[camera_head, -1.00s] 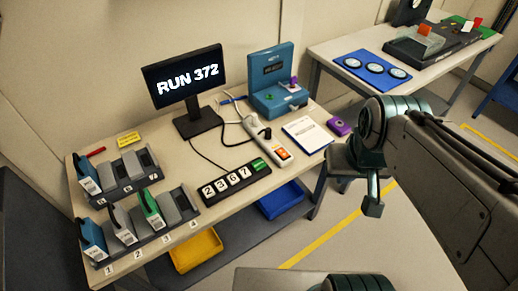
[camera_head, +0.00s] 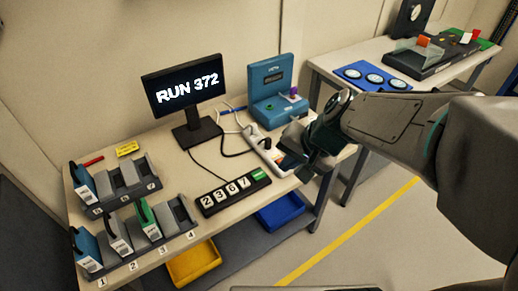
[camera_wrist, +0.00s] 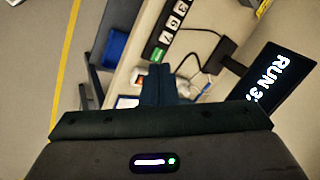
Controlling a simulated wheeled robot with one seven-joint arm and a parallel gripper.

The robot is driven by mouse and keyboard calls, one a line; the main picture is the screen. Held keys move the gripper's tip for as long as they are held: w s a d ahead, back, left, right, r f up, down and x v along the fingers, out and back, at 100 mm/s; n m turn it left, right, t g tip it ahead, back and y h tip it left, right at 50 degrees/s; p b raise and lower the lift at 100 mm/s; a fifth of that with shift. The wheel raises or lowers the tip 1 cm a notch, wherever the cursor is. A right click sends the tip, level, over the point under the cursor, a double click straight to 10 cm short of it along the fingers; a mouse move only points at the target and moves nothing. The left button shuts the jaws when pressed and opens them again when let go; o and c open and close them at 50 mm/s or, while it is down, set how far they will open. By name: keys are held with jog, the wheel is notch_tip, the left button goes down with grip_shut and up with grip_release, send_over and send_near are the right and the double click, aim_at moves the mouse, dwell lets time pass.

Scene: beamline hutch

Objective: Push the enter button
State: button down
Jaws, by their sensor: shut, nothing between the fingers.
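A black keypad (camera_head: 230,192) lies near the front edge of the table, with white keys marked 2, 3, 6 and 7. A green button (camera_head: 261,174), likely enter, is at its right end. The keypad also shows in the wrist view (camera_wrist: 172,25), with the green button (camera_wrist: 157,54) nearest my fingers. My gripper (camera_head: 304,171) is shut and empty, above the table's right part, to the right of the green button and apart from it. In the wrist view its closed fingers (camera_wrist: 162,70) point towards the keypad's green end.
A monitor (camera_head: 184,82) reading RUN 372 stands behind the keypad. A white power strip (camera_head: 262,146) and cables lie close to my gripper. A teal device (camera_head: 268,85) stands behind. Slotted racks (camera_head: 125,193) fill the left. Blue (camera_head: 280,207) and yellow (camera_head: 193,263) bins sit below.

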jog(key=w+a+f+m+t+y+b, duration=0.1)
jog(key=w+a+f+m, duration=0.1)
jog(key=w+f+m, duration=0.15)
jog(key=w+a+f+m+y+b, duration=0.1)
jog(key=w+a+f+m, duration=0.15)
jog(key=w, duration=0.25)
jog(key=m+t+b, duration=0.2)
jog(key=m, duration=0.6)
send_over(261, 176)
notch_tip(261, 176, down, 8)
jog(key=shift+r, duration=0.15)
jog(key=shift+d, duration=0.1)
jog(key=shift+n, duration=0.3)
notch_tip(261, 176, down, 8)
jog(key=b, duration=0.5)
jog(key=shift+r+b, duration=0.1)
jog(key=shift+b, duration=0.2)
jog(key=shift+f+b, duration=0.55)
jog(key=shift+b, duration=0.15)
jog(key=shift+f+b, duration=0.4)
jog(key=shift+b, duration=0.25)
